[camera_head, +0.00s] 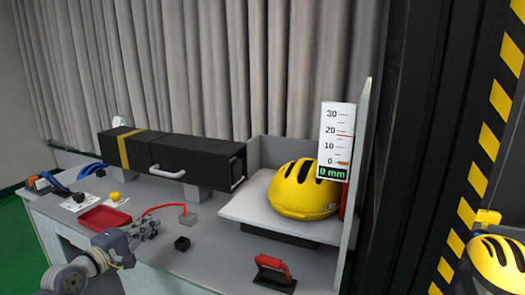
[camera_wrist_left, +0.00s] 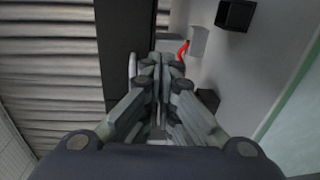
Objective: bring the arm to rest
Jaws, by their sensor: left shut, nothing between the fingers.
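My left arm comes in from the lower left of the head view. Its gripper (camera_head: 150,229) hangs over the left part of the grey bench (camera_head: 190,262), beside the red tray and a small black block. In the left wrist view the gripper (camera_wrist_left: 160,62) has its fingers together with nothing between them. My right gripper does not show in either view.
A black box (camera_head: 165,155) with handles lies along the back. A yellow helmet (camera_head: 303,190) sits under a gauge (camera_head: 336,140) reading 0 mm. A red tray (camera_head: 104,219), black block (camera_head: 182,244), red-handled tool (camera_head: 272,268) and red lever (camera_head: 165,208) are nearby.

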